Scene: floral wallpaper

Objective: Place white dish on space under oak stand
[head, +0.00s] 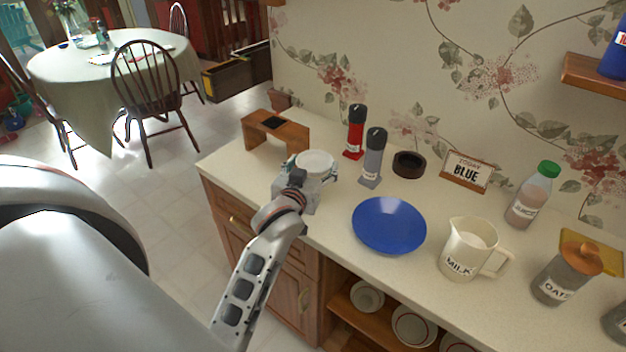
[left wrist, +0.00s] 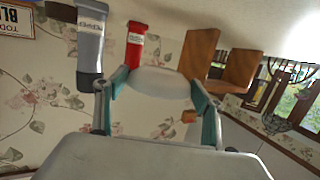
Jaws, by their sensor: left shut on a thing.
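The white dish (head: 315,163) is small and round, and my left gripper (head: 310,172) is shut on it above the counter. In the left wrist view the dish (left wrist: 158,83) shows edge-on between the two fingers (left wrist: 155,100). The oak stand (head: 278,130) is a small brown bridge with an open space under it, at the counter's far left end. It lies just beyond and to the left of the dish, and the stand (left wrist: 200,52) also shows behind the dish in the left wrist view. My right gripper is not in view.
A red bottle (head: 355,132) and a grey bottle (head: 374,157) stand right of the dish. A blue plate (head: 389,225) lies nearer on the counter, with a milk jug (head: 468,248) to its right. A dark round bowl (head: 409,164) sits near the wall.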

